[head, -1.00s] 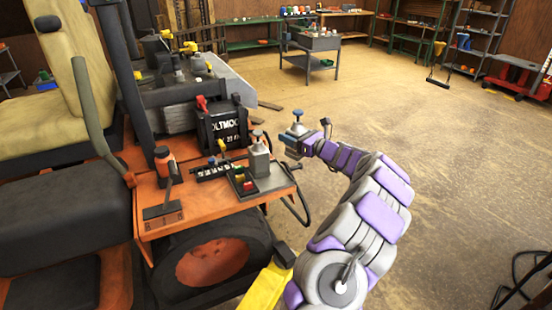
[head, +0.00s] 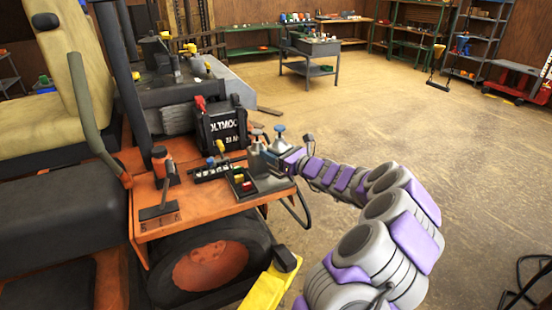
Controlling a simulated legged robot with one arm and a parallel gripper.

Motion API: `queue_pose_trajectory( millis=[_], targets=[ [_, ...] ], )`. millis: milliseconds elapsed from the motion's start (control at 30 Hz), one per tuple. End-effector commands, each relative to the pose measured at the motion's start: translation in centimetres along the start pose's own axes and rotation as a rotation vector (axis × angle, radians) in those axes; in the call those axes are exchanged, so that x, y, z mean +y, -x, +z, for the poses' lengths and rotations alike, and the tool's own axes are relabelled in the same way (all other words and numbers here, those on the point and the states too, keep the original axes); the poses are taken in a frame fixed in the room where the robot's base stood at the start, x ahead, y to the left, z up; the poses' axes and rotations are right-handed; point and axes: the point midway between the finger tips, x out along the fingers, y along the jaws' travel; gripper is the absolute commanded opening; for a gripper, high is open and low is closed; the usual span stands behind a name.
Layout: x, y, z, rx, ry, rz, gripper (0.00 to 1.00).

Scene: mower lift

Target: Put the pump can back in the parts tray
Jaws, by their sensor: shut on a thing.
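A grey pump can (head: 279,143) with a blue knob on top is held upright by my gripper (head: 274,156). My gripper is shut on it at the right end of the mower's orange deck. A second, similar grey can (head: 257,161) stands just left of it, at the back of the dark parts tray (head: 270,188). Small red, yellow and green parts lie in the tray's left part. My gripper is at the tray's back right. The held can's lower part is hidden by my gripper, so I cannot tell whether it touches the tray.
The black battery box (head: 222,129) stands behind the tray. A black hose loop (head: 298,208) hangs at the deck's right edge. The floor on the right is open.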

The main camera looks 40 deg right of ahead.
Motion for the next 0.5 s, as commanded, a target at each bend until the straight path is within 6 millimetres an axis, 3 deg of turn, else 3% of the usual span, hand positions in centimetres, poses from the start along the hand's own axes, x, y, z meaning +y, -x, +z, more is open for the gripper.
queue_pose_trajectory(
  millis=[133, 500],
  targets=[
    [0.2, -0.1, -1.7, -0.001, 0.001, 0.002, 0.0],
    [-0.4, 0.0, -1.9, -0.004, -0.004, 0.002, 0.0]
  ],
)
